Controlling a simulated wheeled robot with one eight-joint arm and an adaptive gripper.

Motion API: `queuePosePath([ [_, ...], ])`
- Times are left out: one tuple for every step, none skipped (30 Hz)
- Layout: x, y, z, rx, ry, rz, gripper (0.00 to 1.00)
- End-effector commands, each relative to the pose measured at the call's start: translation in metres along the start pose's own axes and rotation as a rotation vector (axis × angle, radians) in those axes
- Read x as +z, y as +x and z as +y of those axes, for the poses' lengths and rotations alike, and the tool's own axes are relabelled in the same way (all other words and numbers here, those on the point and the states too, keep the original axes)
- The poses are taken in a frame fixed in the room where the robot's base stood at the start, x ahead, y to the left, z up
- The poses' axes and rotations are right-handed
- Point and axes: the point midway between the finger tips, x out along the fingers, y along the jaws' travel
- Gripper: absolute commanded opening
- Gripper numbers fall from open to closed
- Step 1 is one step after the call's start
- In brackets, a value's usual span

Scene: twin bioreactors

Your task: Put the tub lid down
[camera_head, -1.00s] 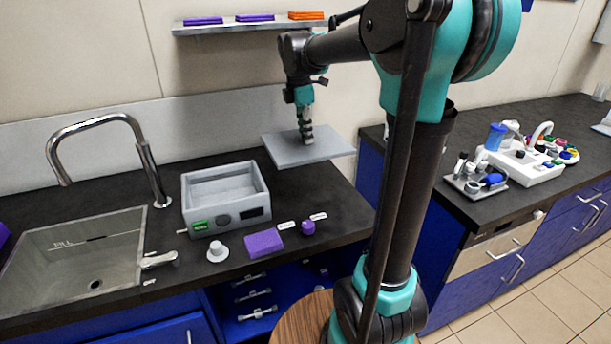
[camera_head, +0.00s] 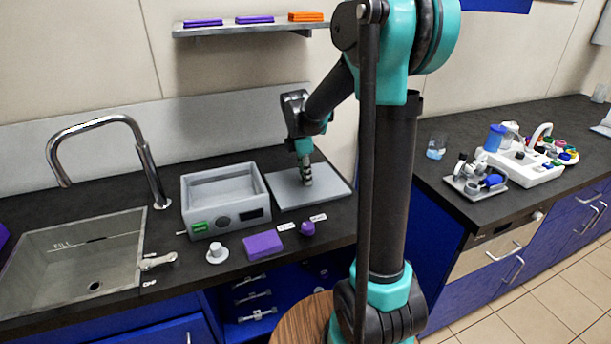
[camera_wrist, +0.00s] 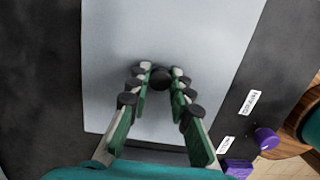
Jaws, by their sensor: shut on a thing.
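The tub lid (camera_head: 328,191) is a flat grey rectangular plate just right of the grey tub, low at the counter top. It appears to lie flat there, but I cannot tell for sure whether its whole underside touches. My gripper (camera_head: 305,181) points down over the lid's middle. In the wrist view the lid (camera_wrist: 205,45) fills the centre, and my gripper (camera_wrist: 160,80) is shut on its dark round knob (camera_wrist: 160,78). The open grey tub (camera_head: 226,197), with a green display on its front, stands beside the lid.
A purple block (camera_head: 263,245), a small purple knob-like piece (camera_head: 307,229) and a white round piece (camera_head: 217,252) lie along the counter's front. The sink (camera_head: 75,262) is at left. A shelf (camera_head: 250,29) hangs above.

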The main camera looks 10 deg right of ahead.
Motion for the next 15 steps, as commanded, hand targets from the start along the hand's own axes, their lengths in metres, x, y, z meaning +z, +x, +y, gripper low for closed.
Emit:
queuePosePath([
  [0.0, -0.0001, 0.0, 0.0, 0.0, 0.0, 0.0],
  [0.0, -0.0002, 0.0, 0.0, 0.0, 0.0, 0.0],
  [0.0, -0.0003, 0.0, 0.0, 0.0, 0.0, 0.0],
  [0.0001, -0.0003, 0.0, 0.0, 0.0, 0.0, 0.0],
  [0.0001, -0.0003, 0.0, 0.0, 0.0, 0.0, 0.0],
  [0.0, 0.0, 0.0, 0.0, 0.0, 0.0, 0.0],
  [-0.0001, 0.0007, 0.0, 0.0, 0.0, 0.0, 0.0],
  [-0.0002, 0.0015, 0.0, 0.0, 0.0, 0.0, 0.0],
  [-0.0003, 0.0027, 0.0, 0.0, 0.0, 0.0, 0.0],
  [-0.0003, 0.0023, -0.0001, 0.0, 0.0, 0.0, 0.24],
  [-0.0003, 0.0022, -0.0001, 0.0, 0.0, 0.0, 0.28],
  [-0.0003, 0.0022, -0.0001, 0.0, 0.0, 0.0, 0.33],
  [-0.0003, 0.0022, -0.0001, 0.0, 0.0, 0.0, 0.36],
  [-0.0003, 0.0022, -0.0001, 0.0, 0.0, 0.0, 0.4],
  [-0.0003, 0.0021, -0.0001, 0.0, 0.0, 0.0, 0.41],
])
